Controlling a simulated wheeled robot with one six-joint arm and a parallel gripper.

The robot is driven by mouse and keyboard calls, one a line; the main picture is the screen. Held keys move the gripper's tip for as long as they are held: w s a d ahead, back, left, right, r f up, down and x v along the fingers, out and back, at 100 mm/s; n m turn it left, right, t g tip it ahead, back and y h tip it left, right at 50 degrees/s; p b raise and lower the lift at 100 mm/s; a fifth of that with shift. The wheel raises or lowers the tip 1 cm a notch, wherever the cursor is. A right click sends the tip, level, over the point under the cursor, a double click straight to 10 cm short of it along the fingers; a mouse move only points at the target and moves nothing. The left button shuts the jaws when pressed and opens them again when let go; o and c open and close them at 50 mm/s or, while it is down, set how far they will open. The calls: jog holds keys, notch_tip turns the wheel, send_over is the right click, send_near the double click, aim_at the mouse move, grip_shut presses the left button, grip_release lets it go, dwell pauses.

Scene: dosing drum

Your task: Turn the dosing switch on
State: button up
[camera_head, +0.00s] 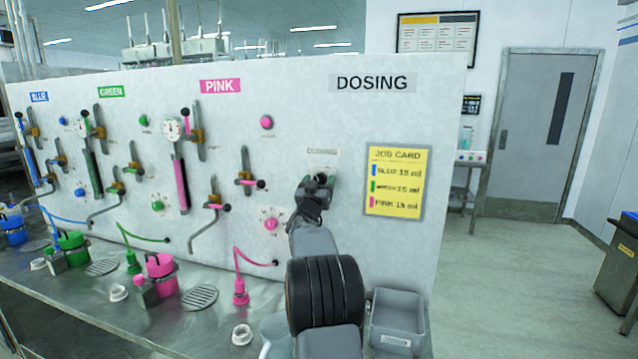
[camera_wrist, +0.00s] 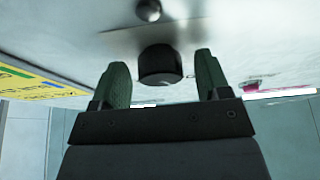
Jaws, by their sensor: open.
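The dosing switch shows in the wrist view as a dark round knob (camera_wrist: 160,65) on a metal plate on the pale panel. My gripper (camera_wrist: 163,72) is open, with one green-padded finger on each side of the knob and a visible gap at both sides. In the head view my gripper (camera_head: 316,190) is at the panel just below the small "DOSING" label (camera_head: 321,151). It covers most of the switch there, so the knob's setting cannot be read. A small grey ball-shaped part (camera_wrist: 148,10) sits beyond the knob in the wrist view.
A yellow job card (camera_head: 396,181) hangs right of my gripper. Pink valve levers (camera_head: 249,183) and a pink dial (camera_head: 270,223) are to its left. A grey bin (camera_head: 397,322) and a pink nozzle (camera_head: 240,292) stand on the bench below.

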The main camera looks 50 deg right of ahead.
jog(key=c, duration=0.9)
jog(key=shift+c, duration=0.2)
jog(key=shift+f+m+g+h+b, duration=0.1)
jog(key=shift+m+g+h+b, duration=0.2)
jog(key=shift+m, duration=0.2)
jog(key=shift+w+a+r+m+g, duration=0.1)
jog(key=shift+m+g, duration=1.15)
jog(key=shift+m, duration=1.3)
jog(key=shift+w+d+r+m+g, duration=0.1)
jog(key=shift+m+g, duration=1.1)
jog(key=shift+m, duration=1.4)
jog(key=shift+a+m+g, duration=0.1)
jog(key=shift+m+g, duration=1.15)
jog(key=shift+m, duration=1.3)
